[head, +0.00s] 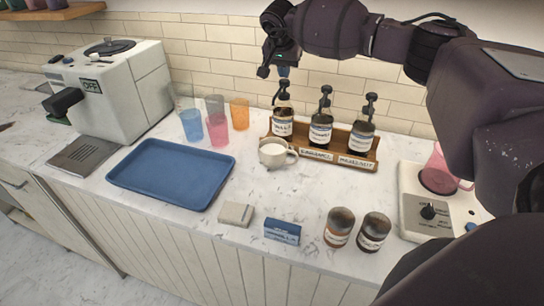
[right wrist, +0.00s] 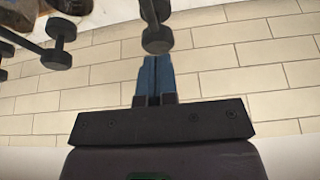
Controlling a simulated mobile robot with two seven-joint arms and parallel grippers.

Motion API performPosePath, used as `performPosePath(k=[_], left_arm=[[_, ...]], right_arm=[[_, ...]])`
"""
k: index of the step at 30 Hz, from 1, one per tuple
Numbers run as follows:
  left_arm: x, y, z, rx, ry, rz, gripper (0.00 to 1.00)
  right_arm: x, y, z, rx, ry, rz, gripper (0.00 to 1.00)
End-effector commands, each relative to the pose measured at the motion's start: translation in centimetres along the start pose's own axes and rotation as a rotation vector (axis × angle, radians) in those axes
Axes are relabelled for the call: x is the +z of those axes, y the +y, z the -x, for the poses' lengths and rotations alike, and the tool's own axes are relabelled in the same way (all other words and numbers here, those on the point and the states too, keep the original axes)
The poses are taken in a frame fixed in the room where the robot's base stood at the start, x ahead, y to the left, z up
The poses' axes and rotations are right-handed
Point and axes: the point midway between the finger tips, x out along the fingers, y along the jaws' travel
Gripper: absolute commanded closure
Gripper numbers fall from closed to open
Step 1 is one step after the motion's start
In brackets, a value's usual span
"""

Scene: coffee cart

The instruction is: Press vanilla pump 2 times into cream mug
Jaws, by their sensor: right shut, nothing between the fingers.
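Three dark pump bottles stand in a wooden rack (head: 325,157): a left one (head: 283,128), a middle one (head: 320,133) and a right one (head: 360,141). Their labels are too small to read surely, so I cannot tell which is vanilla. The cream mug (head: 268,154) stands upright in front of the left bottle. My right gripper (head: 284,74) is shut and empty, pointing down just above the left bottle's pump head. In the right wrist view its blue fingertips (right wrist: 155,60) are close to a black pump head (right wrist: 157,40); contact is unclear. My left gripper is out of view.
A blue tray (head: 170,180) and several coloured cups (head: 217,130) are left of the mug. A coffee machine (head: 115,90) stands at the far left. Two jars (head: 339,228), small boxes (head: 282,232) and a device with a pink pitcher (head: 438,172) are in front and right.

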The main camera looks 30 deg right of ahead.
Motion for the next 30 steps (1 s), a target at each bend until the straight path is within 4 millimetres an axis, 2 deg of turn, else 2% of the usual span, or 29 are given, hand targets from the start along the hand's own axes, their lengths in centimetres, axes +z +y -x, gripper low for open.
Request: performPosePath(k=[15,30], left_arm=[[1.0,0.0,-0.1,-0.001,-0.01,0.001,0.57],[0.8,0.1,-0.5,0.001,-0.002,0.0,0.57]], right_arm=[[0.7,0.0,-1.5,0.0,-0.001,0.001,1.0],[1.1,0.0,-2.3,0.002,-0.003,0.002,1.0]])
